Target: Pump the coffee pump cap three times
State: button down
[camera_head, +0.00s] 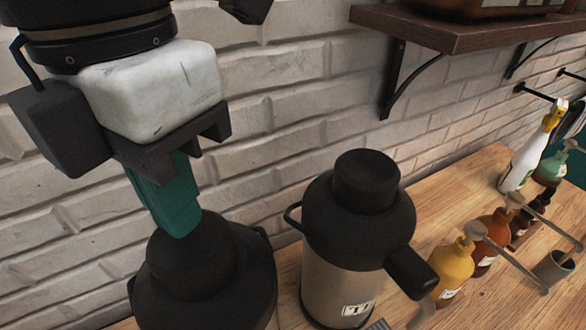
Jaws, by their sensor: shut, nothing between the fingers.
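Two coffee pump pots with black tops stand on the wooden counter. The left pot (245,290) is cut off by the bottom edge, and its round black pump cap (195,268) faces up. My gripper (181,232) points down with its teal fingers shut and empty. The fingertips meet the top of the left cap in the picture; I cannot tell whether they press on it. The right pot (338,285) has a metal body, a black spout, a side handle and a raised pump cap (366,182). My gripper is left of it and apart from it.
Yellow (453,272) and red (491,243) pump bottles stand right of the pots. A white bottle (522,160), a green bottle (550,166) and a small cup (553,270) are farther right. A wooden shelf (460,32) juts from the brick wall above.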

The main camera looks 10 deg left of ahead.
dwell(0.4)
notch_tip(320, 180, up, 6)
jog(key=p, duration=0.3)
jog(key=shift+p, duration=0.4)
jog(key=shift+r, duration=0.1)
dwell(0.3)
